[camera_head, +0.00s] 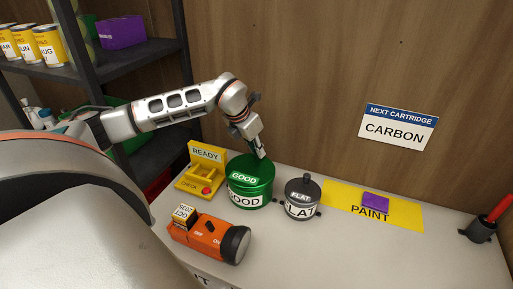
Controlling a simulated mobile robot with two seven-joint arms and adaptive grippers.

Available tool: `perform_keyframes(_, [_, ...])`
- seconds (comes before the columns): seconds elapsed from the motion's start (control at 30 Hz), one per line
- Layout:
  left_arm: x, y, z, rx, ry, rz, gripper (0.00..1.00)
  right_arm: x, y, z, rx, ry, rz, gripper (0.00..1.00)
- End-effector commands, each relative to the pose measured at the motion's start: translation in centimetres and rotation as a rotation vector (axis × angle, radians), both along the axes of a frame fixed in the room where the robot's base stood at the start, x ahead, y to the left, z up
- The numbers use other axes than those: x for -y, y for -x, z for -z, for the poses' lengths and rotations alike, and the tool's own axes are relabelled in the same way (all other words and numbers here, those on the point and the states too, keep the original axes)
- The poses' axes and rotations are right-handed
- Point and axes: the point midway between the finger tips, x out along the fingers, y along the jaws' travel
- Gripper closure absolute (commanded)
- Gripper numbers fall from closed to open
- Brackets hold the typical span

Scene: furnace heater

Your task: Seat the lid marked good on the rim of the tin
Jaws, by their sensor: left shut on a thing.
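The green tin (250,197) stands on the table and carries a white label, partly cut off, reading "GOOD". The green lid marked GOOD (243,179) is at the top of the tin, tilted toward me in the view. I cannot tell whether it lies fully on the rim. My left gripper (261,155) reaches down from above and is shut at the lid's back right edge. The fingertips are small and partly hidden. My right gripper is not in view.
A dark grey pot marked FLAT (301,200) stands close to the tin's right. A yellow READY stand (204,170) is to its left, an orange flashlight (208,236) in front. A yellow PAINT mat (405,213) bears a purple block (375,202). The front right tabletop is clear.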

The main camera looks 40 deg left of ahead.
Motion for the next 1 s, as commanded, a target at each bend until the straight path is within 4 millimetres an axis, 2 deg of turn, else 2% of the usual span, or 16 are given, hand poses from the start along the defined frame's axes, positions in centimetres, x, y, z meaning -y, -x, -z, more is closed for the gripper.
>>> perform_keyframes(1.0, [0.00,-0.02,0.08,0.001,0.000,0.000,1.00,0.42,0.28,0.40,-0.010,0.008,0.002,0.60])
